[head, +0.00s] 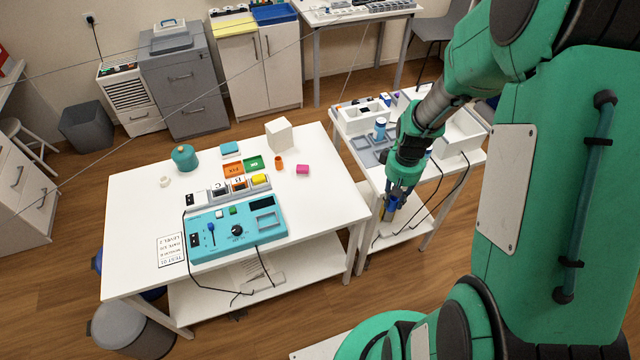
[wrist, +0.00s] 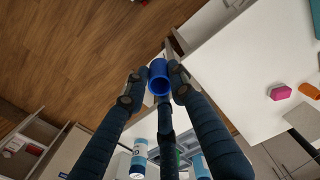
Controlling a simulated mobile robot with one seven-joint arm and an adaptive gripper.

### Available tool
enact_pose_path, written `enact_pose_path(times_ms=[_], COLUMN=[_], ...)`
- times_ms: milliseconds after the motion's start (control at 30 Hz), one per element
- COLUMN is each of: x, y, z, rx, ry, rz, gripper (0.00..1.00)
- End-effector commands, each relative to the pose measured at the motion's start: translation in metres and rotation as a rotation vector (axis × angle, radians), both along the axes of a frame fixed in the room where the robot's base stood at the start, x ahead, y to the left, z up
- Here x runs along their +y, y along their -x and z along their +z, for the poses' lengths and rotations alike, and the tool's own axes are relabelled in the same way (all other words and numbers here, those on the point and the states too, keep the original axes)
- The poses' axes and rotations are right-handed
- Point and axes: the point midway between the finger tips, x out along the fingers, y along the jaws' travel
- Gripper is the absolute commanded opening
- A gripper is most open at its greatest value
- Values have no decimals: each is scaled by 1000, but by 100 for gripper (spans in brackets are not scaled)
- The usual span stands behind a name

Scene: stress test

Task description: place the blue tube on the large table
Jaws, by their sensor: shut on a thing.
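The blue tube (wrist: 158,70) is held between the fingers of my gripper (wrist: 155,85), its open end facing the wrist camera. In the head view my gripper (head: 394,196) hangs pointing down, just right of the large table, and the blue tube (head: 390,212) shows small at its fingertips. The large white table (head: 330,215) stands left of the gripper. In the wrist view a white tabletop (wrist: 240,60) lies right of the tube, and the tube is over its edge or the floor beside it; I cannot tell which.
On the large table are a teal control panel (head: 262,236), a white block (head: 279,134), an orange cup (head: 279,162), a pink piece (head: 303,169) and a teal pot (head: 184,158). A smaller side table (head: 470,158) with trays and bottles stands to the right. The table's front right is clear.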

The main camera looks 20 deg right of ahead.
Motion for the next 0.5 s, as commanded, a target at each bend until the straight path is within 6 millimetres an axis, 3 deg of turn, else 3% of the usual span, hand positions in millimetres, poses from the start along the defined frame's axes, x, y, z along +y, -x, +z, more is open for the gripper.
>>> enact_pose_path(times_ms=[267, 500], x=[0, 0], y=[0, -1], z=[5, 31], rx=[-1, -3], ry=[0, 1], rz=[0, 0], gripper=[6, 6])
